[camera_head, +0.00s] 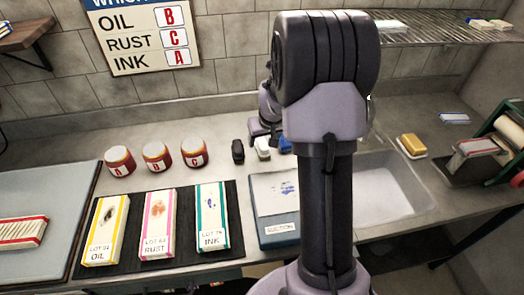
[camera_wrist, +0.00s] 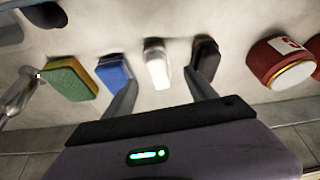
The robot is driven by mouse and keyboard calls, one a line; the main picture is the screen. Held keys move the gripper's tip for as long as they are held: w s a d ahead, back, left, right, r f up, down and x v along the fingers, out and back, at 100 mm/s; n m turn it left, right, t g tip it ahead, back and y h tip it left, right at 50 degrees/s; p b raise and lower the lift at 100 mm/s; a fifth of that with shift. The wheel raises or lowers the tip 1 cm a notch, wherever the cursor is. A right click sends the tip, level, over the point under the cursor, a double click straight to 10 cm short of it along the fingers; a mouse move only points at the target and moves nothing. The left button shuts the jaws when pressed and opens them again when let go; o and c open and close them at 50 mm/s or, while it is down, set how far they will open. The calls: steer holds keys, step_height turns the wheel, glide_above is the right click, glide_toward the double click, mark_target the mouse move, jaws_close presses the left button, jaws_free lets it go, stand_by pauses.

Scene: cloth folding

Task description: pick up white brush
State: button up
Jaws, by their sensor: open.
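The white brush (camera_wrist: 157,66) stands on the counter in the wrist view, between a blue brush (camera_wrist: 114,72) on its left and a black brush (camera_wrist: 206,57) on its right. In the head view the white brush (camera_head: 263,149) shows just below my gripper (camera_head: 264,132), partly covered by it. In the wrist view my gripper (camera_wrist: 160,84) is open, with its fingers spread either side of the white brush's line. The right finger overlaps the black brush in the picture and the left finger overlaps the blue one; I cannot tell whether they touch.
A green and yellow sponge (camera_wrist: 70,79) lies left of the brushes in the wrist view; a red jar (camera_wrist: 282,63) is to the right. Three labelled jars (camera_head: 157,156) and cloth strips on a black mat (camera_head: 130,260) stand left in the head view. A sink (camera_head: 385,190) is right.

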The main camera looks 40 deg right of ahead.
mark_target(263, 143)
steer(key=b+x, duration=0.2)
steer(key=x, duration=0.3)
steer(key=shift+d, duration=0.15)
steer(key=shift+r, duration=0.2)
jaws_close()
step_height(263, 143, up, 10)
steer(key=p, duration=0.4)
